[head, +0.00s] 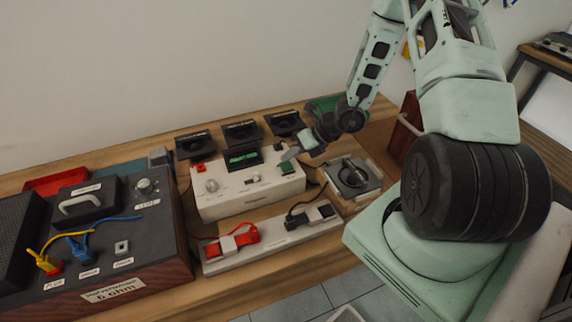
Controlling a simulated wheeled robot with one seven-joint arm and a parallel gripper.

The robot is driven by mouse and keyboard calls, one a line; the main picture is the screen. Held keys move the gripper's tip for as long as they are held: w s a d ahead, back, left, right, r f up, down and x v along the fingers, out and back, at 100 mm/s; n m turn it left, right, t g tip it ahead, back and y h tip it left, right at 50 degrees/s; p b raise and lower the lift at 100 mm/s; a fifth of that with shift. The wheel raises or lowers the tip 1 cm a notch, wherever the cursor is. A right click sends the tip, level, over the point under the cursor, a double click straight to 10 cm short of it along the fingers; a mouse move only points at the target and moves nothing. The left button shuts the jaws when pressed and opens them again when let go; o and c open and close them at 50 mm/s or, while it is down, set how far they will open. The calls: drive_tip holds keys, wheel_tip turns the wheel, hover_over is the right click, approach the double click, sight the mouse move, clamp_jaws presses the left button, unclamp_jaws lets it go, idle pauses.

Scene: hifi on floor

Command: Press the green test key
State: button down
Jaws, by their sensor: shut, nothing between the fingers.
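A white instrument box (240,202) stands on the wooden bench, with a red button, a dark display with green text, a knob and small switches. A small green key (287,168) shows at the right end of its top face. My gripper (289,155) comes in from the right, just above that key, fingertips pointing down and left. It is shut and empty. I cannot tell whether the fingertips touch the key, as they partly overlap it in this view.
A dark box (160,220) with a handle, knob and yellow and blue leads stands at left. A grey strip (270,240) with red and black clips lies in front. A square unit (352,176) sits at right, and several black tilted panels (241,131) stand behind.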

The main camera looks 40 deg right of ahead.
sight(290, 165)
drive_tip(key=shift+f, duration=0.1)
drive_tip(key=shift+f+b, duration=0.35)
drive_tip(key=shift+b, duration=0.05)
drive_tip(key=shift+f+b, duration=0.55)
idle(0.6)
drive_tip(key=shift+r, duration=0.1)
drive_tip(key=shift+r+p, duration=0.8)
drive_tip(key=shift+r, duration=0.1)
wheel_tip(290, 165, up, 5)
drive_tip(key=p, duration=0.4)
idle(0.6)
